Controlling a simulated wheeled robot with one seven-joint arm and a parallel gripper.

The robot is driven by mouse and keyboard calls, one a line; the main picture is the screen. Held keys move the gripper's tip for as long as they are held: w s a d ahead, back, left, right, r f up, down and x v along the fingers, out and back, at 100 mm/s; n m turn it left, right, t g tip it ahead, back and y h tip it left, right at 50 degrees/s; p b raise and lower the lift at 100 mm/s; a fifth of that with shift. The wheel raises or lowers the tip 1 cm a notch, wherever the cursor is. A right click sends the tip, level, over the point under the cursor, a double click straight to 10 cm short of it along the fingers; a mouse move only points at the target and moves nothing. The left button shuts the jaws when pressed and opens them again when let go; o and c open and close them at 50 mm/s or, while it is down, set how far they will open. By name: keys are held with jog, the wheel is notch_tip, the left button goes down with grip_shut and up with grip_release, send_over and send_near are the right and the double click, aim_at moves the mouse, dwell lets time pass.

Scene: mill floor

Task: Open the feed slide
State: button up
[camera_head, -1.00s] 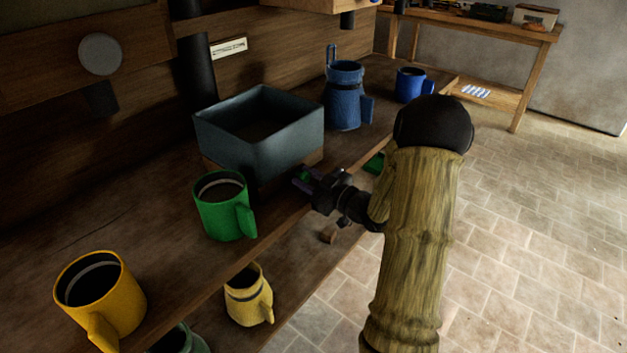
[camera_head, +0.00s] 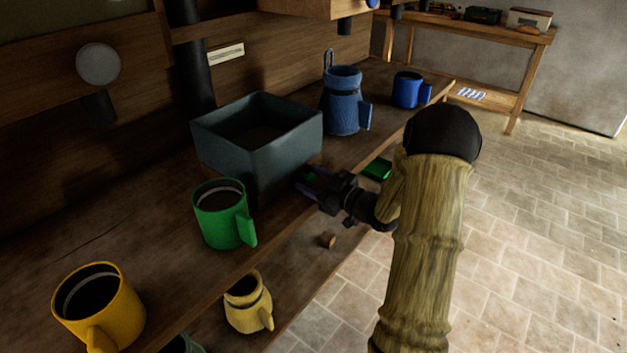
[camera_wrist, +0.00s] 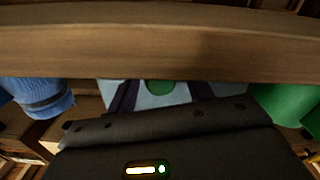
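My gripper (camera_head: 312,182) is at the front of the open grey-blue box (camera_head: 235,158), low near the bench edge. In the wrist view my gripper (camera_wrist: 162,92) has its two dark purple fingers apart. A round green piece (camera_wrist: 160,87) shows between them, with gaps on both sides, in front of a pale blue surface (camera_wrist: 180,96). I cannot tell for sure which part is the feed slide; any slide under the box is mostly hidden by my gripper.
A green mug (camera_head: 222,214) stands left of my gripper, with a yellow mug (camera_head: 115,307) further left. A blue jug (camera_head: 342,100) and a blue mug (camera_head: 407,90) stand behind. A pale yellow jug (camera_head: 247,303) is on the lower shelf. Stone floor (camera_head: 540,220) is open at right.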

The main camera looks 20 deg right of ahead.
jog(key=shift+s, duration=0.1)
jog(key=p+v, duration=0.1)
jog(key=v, duration=1.6)
jog(key=shift+d, duration=0.1)
